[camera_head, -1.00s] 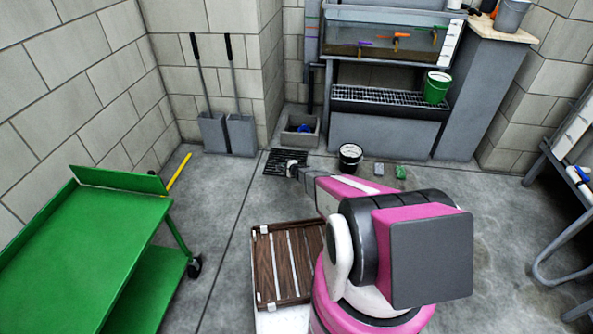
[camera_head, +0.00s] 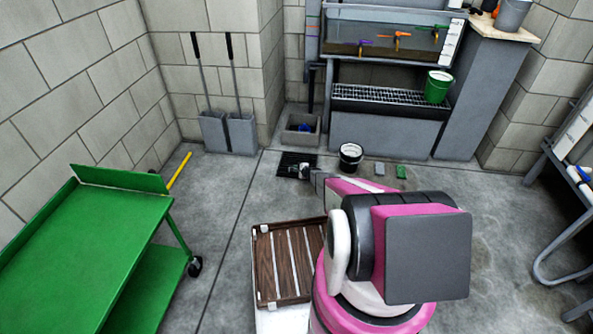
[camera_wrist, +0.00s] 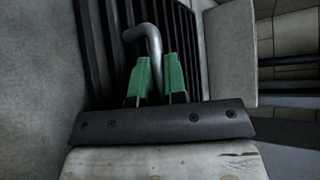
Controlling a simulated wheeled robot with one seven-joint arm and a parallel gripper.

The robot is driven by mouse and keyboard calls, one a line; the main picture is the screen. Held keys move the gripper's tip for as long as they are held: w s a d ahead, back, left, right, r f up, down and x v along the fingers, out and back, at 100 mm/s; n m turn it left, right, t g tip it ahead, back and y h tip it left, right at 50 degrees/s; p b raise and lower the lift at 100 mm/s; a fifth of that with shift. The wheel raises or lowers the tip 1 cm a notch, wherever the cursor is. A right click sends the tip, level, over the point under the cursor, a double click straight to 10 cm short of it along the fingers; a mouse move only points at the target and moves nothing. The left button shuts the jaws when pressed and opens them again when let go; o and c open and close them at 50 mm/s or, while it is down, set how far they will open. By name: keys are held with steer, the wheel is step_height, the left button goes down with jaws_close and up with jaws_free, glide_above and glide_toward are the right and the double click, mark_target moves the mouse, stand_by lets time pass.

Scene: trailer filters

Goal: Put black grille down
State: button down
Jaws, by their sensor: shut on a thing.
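The black grille (camera_head: 290,158) is a flat, dark slatted panel at the end of my arm in the head view, low over or on the concrete floor; I cannot tell if it touches. In the wrist view, its dark bars (camera_wrist: 97,50) fill the upper middle, with a bent grey metal handle (camera_wrist: 151,42) rising from them. My gripper (camera_wrist: 158,80) has green fingertips shut on this handle, one on each side. In the head view, my gripper (camera_head: 300,171) covers the grille's near right part.
A grey trough (camera_head: 299,139) with something blue inside stands just behind the grille. A black bucket (camera_head: 350,158) stands to the right, with a small grey block (camera_head: 379,169) and green block (camera_head: 401,172). A wooden slatted crate (camera_head: 264,265) is nearer. Floor left of the grille is clear.

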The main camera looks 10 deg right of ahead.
steer(key=c, duration=1.2)
jaws_free()
steer(key=shift+f, duration=0.2)
steer(key=shift+o, duration=0.2)
